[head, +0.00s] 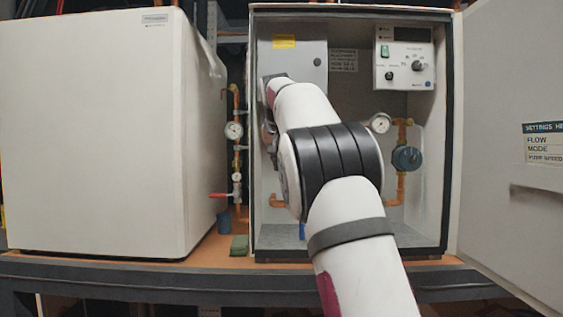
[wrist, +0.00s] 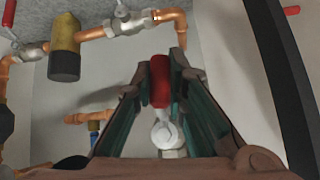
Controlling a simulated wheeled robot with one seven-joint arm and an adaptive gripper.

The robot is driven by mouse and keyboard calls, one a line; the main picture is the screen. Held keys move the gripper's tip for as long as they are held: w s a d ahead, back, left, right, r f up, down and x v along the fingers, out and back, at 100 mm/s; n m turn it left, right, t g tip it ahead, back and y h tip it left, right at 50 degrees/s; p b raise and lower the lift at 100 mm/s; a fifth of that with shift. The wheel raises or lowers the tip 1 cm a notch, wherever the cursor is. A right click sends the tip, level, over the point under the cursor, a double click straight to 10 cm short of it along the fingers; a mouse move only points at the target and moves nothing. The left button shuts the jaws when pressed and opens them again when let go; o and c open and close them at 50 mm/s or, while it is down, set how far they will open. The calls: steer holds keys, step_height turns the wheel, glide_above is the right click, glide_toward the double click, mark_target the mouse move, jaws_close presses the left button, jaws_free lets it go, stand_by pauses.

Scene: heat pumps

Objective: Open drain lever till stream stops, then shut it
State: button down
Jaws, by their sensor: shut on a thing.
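My gripper (wrist: 161,72) shows in the wrist view with its two fingers on either side of a red lever handle (wrist: 160,82), shut on it. The handle's lower end meets a pale metal valve (wrist: 168,134) between the fingers. In the head view my arm reaches into the open cabinet (head: 350,8) and hides both the gripper and this lever. No water stream can be made out in either view. I cannot tell from these frames how far the valve is turned.
Copper pipes (wrist: 100,34) and a brass fitting (wrist: 65,42) lie left of the fingers. The head view shows a gauge (head: 380,123), a blue-grey pump (head: 406,158), a control panel (head: 405,58), the open door (head: 510,110) at right and another red lever (head: 219,196) outside, left.

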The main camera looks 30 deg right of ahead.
steer(key=shift+f, duration=0.1)
steer(key=c, duration=1.6)
jaws_free()
steer(key=v, duration=1.2)
steer(key=shift+a, duration=0.1)
